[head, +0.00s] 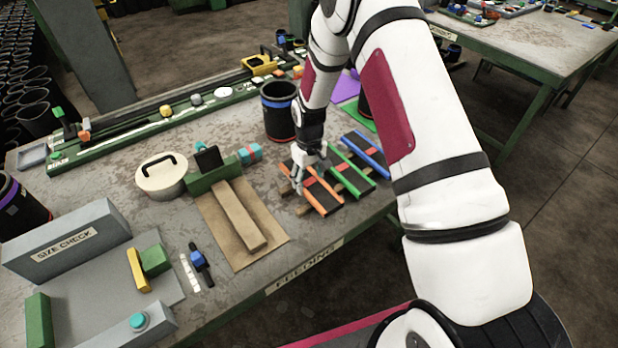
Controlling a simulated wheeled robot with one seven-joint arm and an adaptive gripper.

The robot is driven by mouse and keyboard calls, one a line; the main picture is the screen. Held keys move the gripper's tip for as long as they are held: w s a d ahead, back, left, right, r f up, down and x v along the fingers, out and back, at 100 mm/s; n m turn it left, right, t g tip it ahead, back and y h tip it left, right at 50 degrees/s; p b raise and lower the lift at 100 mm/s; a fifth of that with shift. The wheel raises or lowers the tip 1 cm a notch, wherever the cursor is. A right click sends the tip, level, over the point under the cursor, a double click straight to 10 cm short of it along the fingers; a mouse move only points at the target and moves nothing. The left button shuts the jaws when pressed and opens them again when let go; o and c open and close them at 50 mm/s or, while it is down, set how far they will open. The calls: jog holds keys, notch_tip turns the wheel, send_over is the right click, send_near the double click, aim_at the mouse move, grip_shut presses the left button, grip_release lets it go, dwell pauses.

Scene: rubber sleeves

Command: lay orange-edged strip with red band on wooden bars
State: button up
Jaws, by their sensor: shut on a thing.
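The orange-edged strip (322,197) is dark with orange edges and a red band near its middle. It lies at or just above the left part of the wooden bars (302,211); I cannot tell whether it touches them. My gripper (298,187) points down at the strip's left side and is shut on it, covering part of that side. A green-edged strip (353,178) and a blue-edged strip (366,154), each dark with a red band, lie to its right, roughly parallel, across the bars.
A black cup with a blue band (279,112) stands behind the strips. A brown mat (222,228) with a wooden block lies to the left, beside a green block and a round lidded tin (161,178). The table's front edge is close to the strips.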

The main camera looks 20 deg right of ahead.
jog(key=shift+f, duration=0.6)
jog(key=o, duration=1.3)
jog(key=shift+o, duration=0.2)
notch_tip(320, 180, up, 12)
notch_tip(320, 180, up, 10)
jog(key=t, duration=0.1)
send_over(309, 181)
jog(key=s, duration=0.3)
jog(key=s+r+m+t, duration=0.2)
jog(key=s+r, duration=0.5)
jog(key=r, duration=0.4)
jog(key=s+r+t, duration=0.1)
jog(key=s+r, duration=0.3)
jog(key=s, duration=0.6)
jog(key=s+r+m+t, duration=0.1)
jog(key=s+r, duration=0.3)
jog(key=s, duration=0.6)
jog(key=shift+r+m+t, duration=0.3)
jog(key=shift+r, duration=0.1)
